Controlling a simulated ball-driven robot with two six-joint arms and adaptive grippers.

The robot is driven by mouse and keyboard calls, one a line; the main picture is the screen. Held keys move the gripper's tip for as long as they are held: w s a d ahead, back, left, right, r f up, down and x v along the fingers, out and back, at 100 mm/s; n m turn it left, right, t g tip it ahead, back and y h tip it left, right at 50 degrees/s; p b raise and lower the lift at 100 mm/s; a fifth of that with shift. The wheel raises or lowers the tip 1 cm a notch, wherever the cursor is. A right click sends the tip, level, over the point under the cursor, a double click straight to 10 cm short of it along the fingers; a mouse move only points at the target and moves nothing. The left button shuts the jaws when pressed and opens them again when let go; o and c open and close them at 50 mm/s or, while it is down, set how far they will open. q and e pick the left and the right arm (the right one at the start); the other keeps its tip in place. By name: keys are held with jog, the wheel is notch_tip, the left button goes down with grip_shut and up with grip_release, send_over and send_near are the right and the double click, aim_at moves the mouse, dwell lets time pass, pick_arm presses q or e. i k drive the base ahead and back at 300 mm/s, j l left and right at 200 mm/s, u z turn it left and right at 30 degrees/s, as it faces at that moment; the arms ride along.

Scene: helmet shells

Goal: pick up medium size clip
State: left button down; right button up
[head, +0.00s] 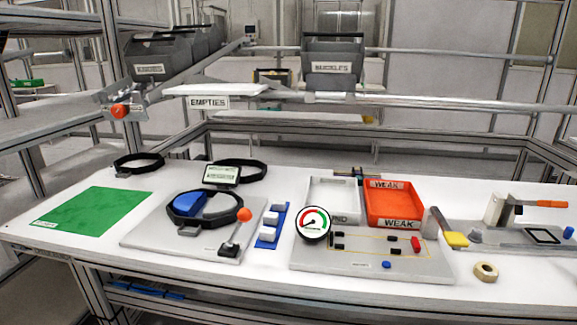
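A narrow blue strip (266,243) lies near the middle of the workbench. It carries a few small pale blocks in a row, with the middle block (269,218) between a nearer and a farther one. These may be the clips; their sizes are too small to compare surely, and I cannot tell which is the medium one. Neither my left gripper nor my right gripper is in view.
Left of the strip is a grey plate (150,232) with a black ring (180,218) and an orange-knobbed lever (240,225). Right are a round gauge (314,224), a grey test board (350,262) and an orange WEAK bin (394,205). A green mat (95,213) lies left.

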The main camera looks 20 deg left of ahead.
aim_at(279, 204)
jog(key=i+j+u, duration=0.45)
jog(key=i+j, duration=0.3)
